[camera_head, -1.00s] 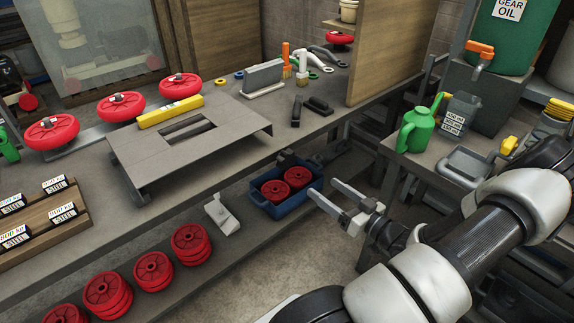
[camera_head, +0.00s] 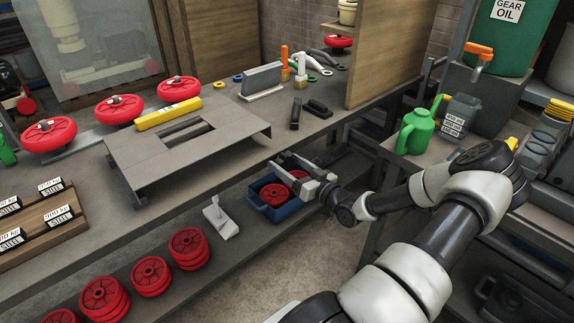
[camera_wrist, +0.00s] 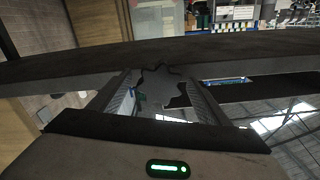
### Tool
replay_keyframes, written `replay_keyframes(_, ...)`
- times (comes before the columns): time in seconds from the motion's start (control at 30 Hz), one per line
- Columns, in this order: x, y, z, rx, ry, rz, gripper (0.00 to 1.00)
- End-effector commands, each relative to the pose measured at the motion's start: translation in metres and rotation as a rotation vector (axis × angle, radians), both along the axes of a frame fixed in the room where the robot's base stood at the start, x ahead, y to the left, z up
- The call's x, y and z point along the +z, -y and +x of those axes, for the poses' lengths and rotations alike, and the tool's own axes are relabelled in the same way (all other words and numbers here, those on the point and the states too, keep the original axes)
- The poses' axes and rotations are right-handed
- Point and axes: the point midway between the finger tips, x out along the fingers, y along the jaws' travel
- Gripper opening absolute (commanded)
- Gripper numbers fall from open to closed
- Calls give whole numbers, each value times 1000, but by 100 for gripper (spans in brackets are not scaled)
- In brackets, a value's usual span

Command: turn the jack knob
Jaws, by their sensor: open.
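A dark grey star-shaped knob (camera_wrist: 162,90), which I take to be the jack knob, shows in the wrist view between my two fingers. It sits just below a dark, wide edge that crosses that view. My gripper (camera_wrist: 160,80) is open, with one finger on each side of the knob. I cannot tell whether either finger touches it. In the head view my gripper (camera_head: 279,161) is at the front edge of the workbench (camera_head: 225,187), just above the blue crate. The knob is not clear in the head view there.
The blue crate (camera_head: 283,212) with red wheels stands on the lower shelf under my gripper. Stacks of red wheels (camera_head: 151,276) and a pale wedge-like piece (camera_head: 220,217) are on that shelf to the left. A green oil can (camera_head: 416,130) stands on the right-hand table.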

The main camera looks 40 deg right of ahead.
Motion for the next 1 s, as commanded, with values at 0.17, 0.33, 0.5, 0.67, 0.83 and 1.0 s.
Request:
replay_keyframes(0.17,0,0,6,-1,-1,1,70)
replay_keyframes(0.33,0,0,6,-1,-1,1,70)
replay_keyframes(0.5,0,0,6,-1,-1,1,47)
replay_keyframes(0.67,0,0,6,-1,-1,0,29)
replay_keyframes(0.83,-1,-1,6,0,0,-15,29)
replay_keyframes(1.0,-2,-1,6,2,4,-75,29)
